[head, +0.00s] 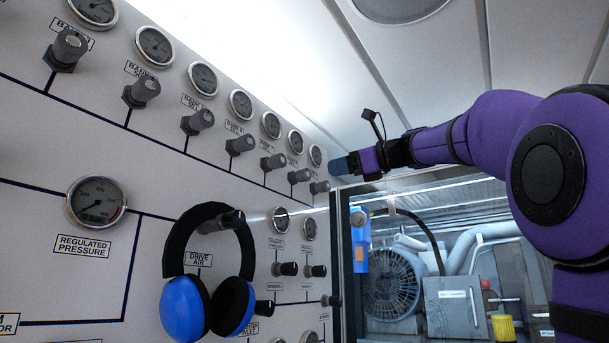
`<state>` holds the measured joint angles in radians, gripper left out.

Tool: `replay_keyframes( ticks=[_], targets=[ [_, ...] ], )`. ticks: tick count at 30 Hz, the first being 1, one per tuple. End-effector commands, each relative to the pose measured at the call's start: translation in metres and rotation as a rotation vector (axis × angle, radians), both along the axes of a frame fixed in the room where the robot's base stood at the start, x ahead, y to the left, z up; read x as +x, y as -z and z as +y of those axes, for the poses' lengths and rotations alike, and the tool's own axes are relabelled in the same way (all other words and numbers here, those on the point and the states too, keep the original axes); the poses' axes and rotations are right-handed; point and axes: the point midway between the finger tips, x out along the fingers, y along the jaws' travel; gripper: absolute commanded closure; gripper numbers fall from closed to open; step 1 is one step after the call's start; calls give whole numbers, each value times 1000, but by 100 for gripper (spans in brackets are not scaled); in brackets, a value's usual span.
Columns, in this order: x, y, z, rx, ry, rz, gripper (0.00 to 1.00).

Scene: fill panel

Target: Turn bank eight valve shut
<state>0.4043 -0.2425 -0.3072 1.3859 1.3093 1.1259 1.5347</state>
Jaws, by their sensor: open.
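A row of grey bank valve knobs, each below a round gauge, runs along the top of the white panel (60,145). Their BANK labels are too small or angled for me to read the numbers, so I cannot confirm which is bank eight. The farthest knob (320,187) at the row's right end sits below the last gauge (315,155). My gripper (340,165) is just right of that gauge and slightly above the knob, pointing left toward the panel. It is open and appears empty; its fingers are small and dark here. I cannot tell whether it touches anything.
Blue headphones (182,308) hang from a knob on the panel at lower middle. More gauges and knobs (286,269) fill the lower right of the panel. A blue handheld device (360,254) hangs beside a window (480,280) onto machinery. The ceiling (440,70) is close above my arm.

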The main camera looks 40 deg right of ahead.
Motion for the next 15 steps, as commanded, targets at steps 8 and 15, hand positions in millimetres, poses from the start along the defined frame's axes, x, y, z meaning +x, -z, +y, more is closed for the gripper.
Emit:
replay_keyframes(
  ticks=[8, 15],
  targets=[
    [-1, -1, 1, -554, 27, -197, 40],
    [-1, -2, 2, -1035, 45, -364, 40]
  ],
)
